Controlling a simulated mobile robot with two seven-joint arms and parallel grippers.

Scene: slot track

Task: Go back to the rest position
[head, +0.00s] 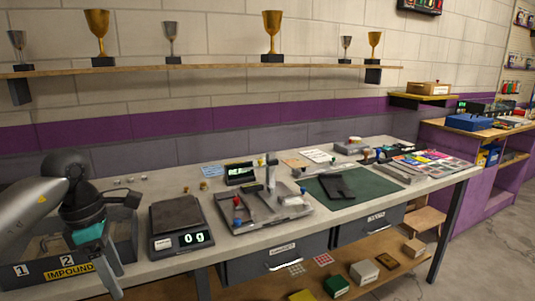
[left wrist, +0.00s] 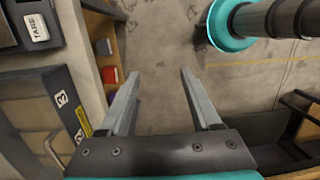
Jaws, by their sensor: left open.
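My left gripper (head: 106,264) hangs at the left end of the workbench (head: 160,268), in front of the impound tray (head: 72,268) and left of the scale. In the left wrist view its two fingers (left wrist: 160,74) stand apart, with nothing between them and bare floor beyond. The left arm covers part of the tray. My right gripper is in neither view.
The scale (head: 177,222) reads 0 g on the bench. Right of it are a grey fixture (head: 262,207), a green mat (head: 376,186) and drawers (head: 275,264) below. A trophy shelf (head: 200,68) runs along the wall. Floor (left wrist: 158,110) shows beyond the bench edge.

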